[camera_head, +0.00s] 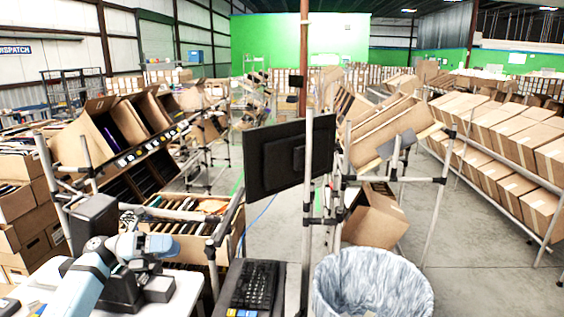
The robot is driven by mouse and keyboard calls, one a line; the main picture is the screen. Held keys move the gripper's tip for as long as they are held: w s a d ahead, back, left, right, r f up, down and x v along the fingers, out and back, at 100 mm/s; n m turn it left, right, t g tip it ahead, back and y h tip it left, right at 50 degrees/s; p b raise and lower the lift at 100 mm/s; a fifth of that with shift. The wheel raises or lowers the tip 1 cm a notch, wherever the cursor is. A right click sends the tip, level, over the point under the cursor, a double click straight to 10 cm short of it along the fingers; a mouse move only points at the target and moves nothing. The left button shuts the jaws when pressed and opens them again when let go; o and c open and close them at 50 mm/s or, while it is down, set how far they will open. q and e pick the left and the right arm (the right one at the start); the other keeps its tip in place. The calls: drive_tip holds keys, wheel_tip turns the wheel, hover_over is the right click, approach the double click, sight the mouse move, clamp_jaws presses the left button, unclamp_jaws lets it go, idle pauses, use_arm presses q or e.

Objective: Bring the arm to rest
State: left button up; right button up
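My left arm comes in from the lower left as light blue links above a white table (182,298). My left gripper (132,218) is small and partly lost against the cartons behind it. I cannot make out whether its fingers are apart or whether anything is between them. My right gripper is not in view.
Black devices (94,221) stand close around the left arm. A black monitor (289,157) on a pole, a keyboard (254,285) and a lined waste bin (372,285) stand to its right. Tilted cartons (376,217) fill racks on both sides. Grey floor (455,262) is open at right.

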use_arm(q)
drive_tip(key=w+a+r+n+t+y, duration=0.4)
drive_tip(key=w+a+n+t+y, duration=0.15)
drive_tip(key=n+t, duration=0.55)
drive_tip(key=w+a+r+n+t+y, duration=0.35)
drive_tip(key=w+a+n+t, duration=0.2)
drive_tip(key=n+t, duration=0.6)
drive_tip(key=w+a+f+n+g+y, duration=0.3)
drive_tip(key=a+f+n+g+y, duration=0.35)
drive_tip(key=f+n+y, duration=0.8)
drive_tip(key=s+d+f+n+g+h, duration=0.1)
drive_tip(key=s+d+f+g+h, duration=0.15)
drive_tip(key=s+d+f, duration=0.65)
drive_tip(key=s+d+f+g+h, duration=0.1)
drive_tip(key=s+d+f+h, duration=0.3)
drive_tip(key=s+f, duration=0.7)
drive_tip(key=s+d+f+g, duration=0.1)
drive_tip(key=s+d, duration=0.3)
drive_tip(key=s, duration=0.5)
drive_tip(key=s+d+f+n+g+h, duration=0.1)
drive_tip(key=s+d+f, duration=0.2)
drive_tip(key=s, duration=0.7)
drive_tip(key=s+d+f+g, duration=0.1)
drive_tip(key=s+d, duration=0.3)
drive_tip(key=s, duration=0.6)
drive_tip(key=shift+d+f, duration=0.3)
drive_tip(key=shift+f, duration=0.3)
